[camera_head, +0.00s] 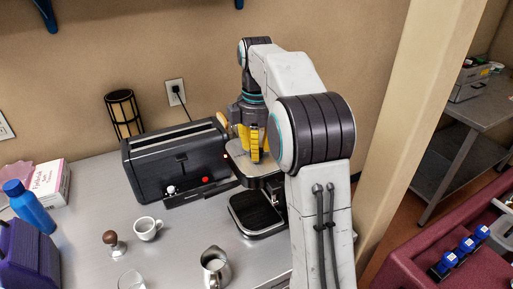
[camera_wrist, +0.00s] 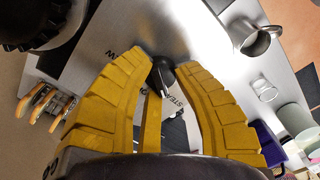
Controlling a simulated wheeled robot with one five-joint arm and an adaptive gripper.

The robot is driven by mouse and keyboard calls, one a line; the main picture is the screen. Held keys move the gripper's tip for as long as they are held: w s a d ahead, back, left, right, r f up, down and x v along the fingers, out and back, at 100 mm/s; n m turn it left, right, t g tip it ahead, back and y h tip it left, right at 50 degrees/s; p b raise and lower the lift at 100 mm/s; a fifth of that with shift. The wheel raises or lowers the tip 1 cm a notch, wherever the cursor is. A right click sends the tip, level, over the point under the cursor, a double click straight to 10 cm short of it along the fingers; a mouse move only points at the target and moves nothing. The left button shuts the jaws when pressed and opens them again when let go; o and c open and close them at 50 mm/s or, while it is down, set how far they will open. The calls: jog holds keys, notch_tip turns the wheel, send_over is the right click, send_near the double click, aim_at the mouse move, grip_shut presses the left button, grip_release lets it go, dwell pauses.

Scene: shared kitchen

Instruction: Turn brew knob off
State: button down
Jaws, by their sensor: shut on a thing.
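The coffee machine (camera_head: 240,158) stands on the counter, partly hidden behind my arm. In the wrist view its metal panel (camera_wrist: 120,25) bears partly covered lettering, with a "W" and "STE" readable. A small black knob (camera_wrist: 163,75) sits between my yellow fingertips, and the fingers close in on it from both sides. The fingers hide much of the knob, so its turned position cannot be told. My gripper (camera_wrist: 172,68) is shut on this knob. In the head view my gripper (camera_head: 250,142) points down at the top of the machine.
A black toaster-like appliance (camera_head: 175,160) stands close left of the machine. A steel pitcher (camera_head: 216,268), a white cup (camera_head: 147,229), a tamper (camera_head: 114,243) and a glass (camera_head: 131,280) stand in front. A wooden post (camera_head: 420,120) rises at right.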

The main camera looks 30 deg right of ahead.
jog(key=m+p, duration=0.3)
jog(key=m, duration=0.2)
jog(key=shift+s, duration=0.1)
jog(key=m+p, duration=0.1)
jog(key=m, duration=0.4)
jog(key=shift+f+m+p, duration=0.15)
jog(key=shift+m+p, duration=0.25)
dwell(0.4)
jog(key=c, duration=0.9)
grip_release()
jog(key=shift+r, duration=6)
